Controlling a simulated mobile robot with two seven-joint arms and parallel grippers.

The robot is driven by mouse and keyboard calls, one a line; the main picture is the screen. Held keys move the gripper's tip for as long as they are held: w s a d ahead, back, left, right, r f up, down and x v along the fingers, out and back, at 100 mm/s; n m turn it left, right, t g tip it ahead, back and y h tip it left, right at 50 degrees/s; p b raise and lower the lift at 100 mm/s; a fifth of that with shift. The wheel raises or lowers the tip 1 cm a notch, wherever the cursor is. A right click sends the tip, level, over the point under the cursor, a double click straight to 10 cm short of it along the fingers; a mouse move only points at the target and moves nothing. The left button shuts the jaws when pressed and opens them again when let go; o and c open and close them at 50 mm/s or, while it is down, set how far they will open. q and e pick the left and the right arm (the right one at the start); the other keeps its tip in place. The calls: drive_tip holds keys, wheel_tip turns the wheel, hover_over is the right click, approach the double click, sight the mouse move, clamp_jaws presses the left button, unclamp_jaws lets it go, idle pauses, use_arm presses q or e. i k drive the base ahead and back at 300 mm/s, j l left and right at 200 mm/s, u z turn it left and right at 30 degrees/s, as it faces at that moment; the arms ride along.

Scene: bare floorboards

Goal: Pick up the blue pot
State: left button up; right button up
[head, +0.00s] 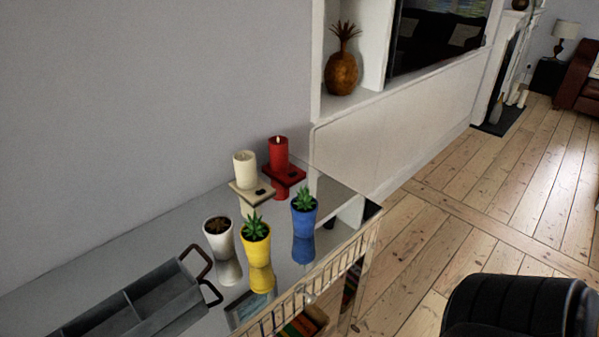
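The blue pot (304,218) holds a green spiky plant. It stands upright on a glossy, mirror-like tabletop (170,232), near the table's front right edge, and its reflection shows below it. A yellow pot (256,249) with a similar plant stands to its left and nearer. A white pot (218,237) stands further left. Neither of my grippers is in view, and nothing hides the blue pot.
A cream candle (245,170) and a lit red candle (278,154) stand behind the pots. A grey divided tray (128,302) with dark handles lies at left. A wire rail (310,287) runs along the table's front. A black padded shape (520,305) stands at bottom right. Floorboards between are clear.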

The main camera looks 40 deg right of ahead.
sight(304, 207)
drive_tip(key=k+l, duration=0.3)
drive_tip(key=l, duration=0.2)
drive_tip(key=l+z, duration=0.2)
drive_tip(key=l, duration=0.7)
